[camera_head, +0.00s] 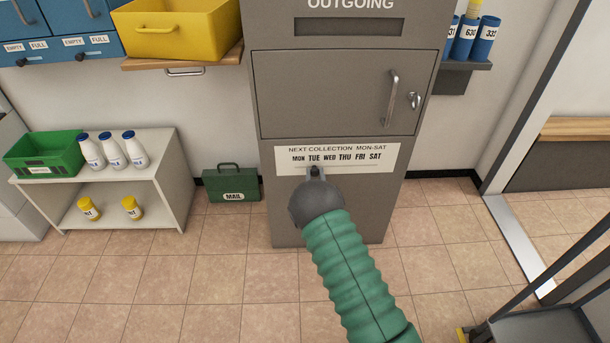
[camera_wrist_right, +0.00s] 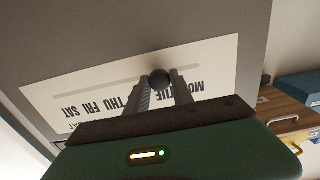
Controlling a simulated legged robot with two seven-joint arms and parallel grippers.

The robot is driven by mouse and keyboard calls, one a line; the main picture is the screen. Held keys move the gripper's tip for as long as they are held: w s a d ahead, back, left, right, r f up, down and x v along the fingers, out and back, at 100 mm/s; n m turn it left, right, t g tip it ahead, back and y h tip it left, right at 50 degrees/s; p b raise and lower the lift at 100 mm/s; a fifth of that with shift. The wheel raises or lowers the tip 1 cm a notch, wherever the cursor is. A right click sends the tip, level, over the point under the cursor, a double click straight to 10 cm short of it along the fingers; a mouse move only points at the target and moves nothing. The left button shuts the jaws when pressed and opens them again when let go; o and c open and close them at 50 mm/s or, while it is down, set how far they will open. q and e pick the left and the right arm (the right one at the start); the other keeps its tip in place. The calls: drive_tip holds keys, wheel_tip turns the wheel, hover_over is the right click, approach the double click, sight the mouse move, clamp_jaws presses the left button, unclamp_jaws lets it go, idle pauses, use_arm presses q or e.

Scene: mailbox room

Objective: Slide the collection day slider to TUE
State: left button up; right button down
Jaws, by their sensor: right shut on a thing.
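The collection sign (camera_head: 385,158) is a white panel on the grey outgoing mailbox, with day names from MON to SAT in a row. A slot runs under the day names; it also shows upside down in the wrist view (camera_wrist_right: 85,90). The dark round slider knob (camera_wrist_right: 159,77) is in the slot, by the TUE label. My right gripper (camera_head: 316,173) is at the sign just below TUE. In the wrist view its two fingers (camera_wrist_right: 160,85) are shut around the knob. The fingers partly cover the day names there. My left gripper is not in view.
The mailbox door (camera_head: 335,95) with its handle is above the sign. A green mail case (camera_head: 232,185) stands on the floor to the left, beside a white shelf (camera_head: 165,180). A dark cart (camera_head: 535,330) is at lower right. The floor around the mailbox is mostly clear.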

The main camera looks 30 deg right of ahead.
drive_tip(key=c, duration=1.1)
unclamp_jaws()
drive_tip(key=shift+s+a, duration=0.15)
drive_tip(key=shift+s, duration=0.05)
drive_tip(key=p+v, duration=0.6)
drive_tip(key=v, duration=1)
drive_tip(key=shift+s+f, duration=0.1)
drive_tip(key=shift+s, duration=0.15)
